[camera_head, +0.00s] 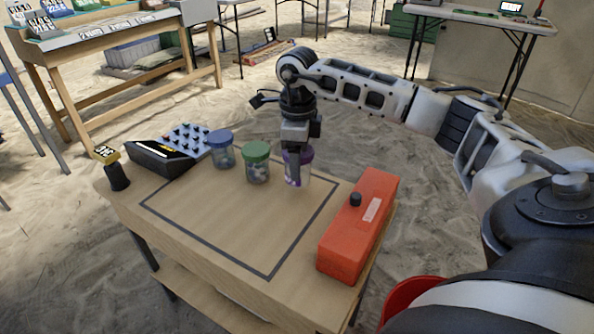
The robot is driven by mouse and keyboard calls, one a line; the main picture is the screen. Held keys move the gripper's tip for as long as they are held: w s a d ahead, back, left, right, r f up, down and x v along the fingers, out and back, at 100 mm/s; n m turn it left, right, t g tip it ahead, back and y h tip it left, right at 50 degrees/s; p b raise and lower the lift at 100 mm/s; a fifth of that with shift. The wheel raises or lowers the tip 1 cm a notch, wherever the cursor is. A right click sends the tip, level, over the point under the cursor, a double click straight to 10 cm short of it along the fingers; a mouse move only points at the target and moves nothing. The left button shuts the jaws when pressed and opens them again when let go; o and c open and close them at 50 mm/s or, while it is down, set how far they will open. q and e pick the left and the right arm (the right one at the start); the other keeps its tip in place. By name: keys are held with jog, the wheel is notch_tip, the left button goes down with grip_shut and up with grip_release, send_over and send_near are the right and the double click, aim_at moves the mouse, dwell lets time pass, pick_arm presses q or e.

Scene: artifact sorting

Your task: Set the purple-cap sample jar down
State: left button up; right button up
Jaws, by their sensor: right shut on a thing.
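The purple-cap sample jar (304,169) is at the back right of the table, partly hidden behind my right gripper. My right gripper (294,173) points down and is shut on this jar. The jar is at about the back right corner of the dark outlined square; I cannot tell whether its base touches the table. A green-cap jar (257,166) stands just left of it, apart from it. A blue-cap jar (222,152) stands further left. My left gripper is not in view.
A red box (345,250) with a black knob lies on the table's right side. A black device with a button panel (181,143) and a small black-and-yellow item (118,176) are at the left. The outlined square's middle (240,220) is clear.

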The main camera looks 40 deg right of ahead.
notch_tip(320, 180, down, 4)
jog(key=shift+w+r+b, duration=0.15)
jog(key=shift+r+b, duration=0.1)
jog(key=shift+b, duration=0.25)
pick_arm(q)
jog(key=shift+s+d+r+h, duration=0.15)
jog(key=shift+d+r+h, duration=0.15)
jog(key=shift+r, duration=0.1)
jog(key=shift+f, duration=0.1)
pick_arm(e)
jog(key=o, duration=1)
jog(key=shift+f, duration=0.1)
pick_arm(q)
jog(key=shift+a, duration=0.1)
